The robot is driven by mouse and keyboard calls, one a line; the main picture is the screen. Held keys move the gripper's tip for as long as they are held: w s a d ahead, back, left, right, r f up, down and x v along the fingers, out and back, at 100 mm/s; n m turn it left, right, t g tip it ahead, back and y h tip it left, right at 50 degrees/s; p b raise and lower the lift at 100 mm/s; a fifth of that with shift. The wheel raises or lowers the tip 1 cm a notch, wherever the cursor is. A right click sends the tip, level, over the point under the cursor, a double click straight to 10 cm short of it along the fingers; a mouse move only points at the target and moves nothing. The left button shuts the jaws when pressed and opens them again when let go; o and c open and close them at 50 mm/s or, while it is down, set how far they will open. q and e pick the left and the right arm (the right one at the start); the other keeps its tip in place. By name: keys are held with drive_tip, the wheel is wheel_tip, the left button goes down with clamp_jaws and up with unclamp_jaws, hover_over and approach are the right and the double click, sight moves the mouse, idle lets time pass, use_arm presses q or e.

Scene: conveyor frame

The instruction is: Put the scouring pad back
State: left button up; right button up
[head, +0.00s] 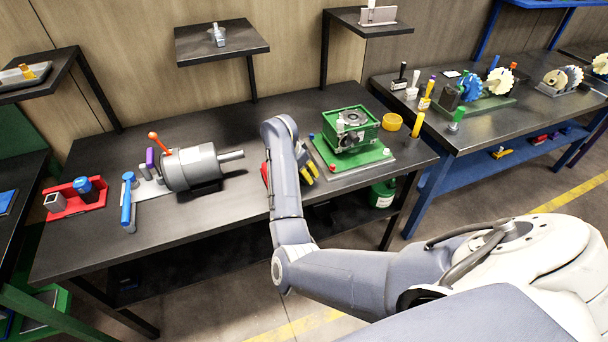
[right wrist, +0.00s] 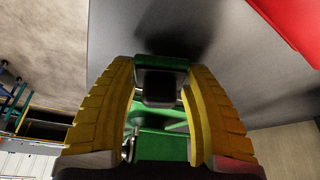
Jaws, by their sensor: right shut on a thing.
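My right gripper (head: 308,173) is low over the middle table, left of the green gearbox base, with its yellow fingers partly hidden behind my own arm. In the right wrist view, the yellow fingers (right wrist: 160,72) are shut on a small block with a green top edge and a dark face. It looks to be the scouring pad (right wrist: 160,62). The pad cannot be made out in the head view, where my wrist covers that spot. Whether it touches the table is unclear. My left gripper is not in view.
A green gearbox (head: 350,130) stands on a green plate right of my gripper. A grey motor (head: 190,168) lies to the left, with a red tray (head: 75,198) beyond it. A red thing (right wrist: 296,28) lies close by. The table's front left is clear.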

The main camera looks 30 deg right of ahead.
drive_tip(key=shift+f, duration=0.65)
drive_tip(key=shift+f, duration=0.15)
drive_tip(key=o, duration=1.1)
drive_tip(key=shift+v, duration=2.85)
drive_tip(key=shift+d, duration=0.1)
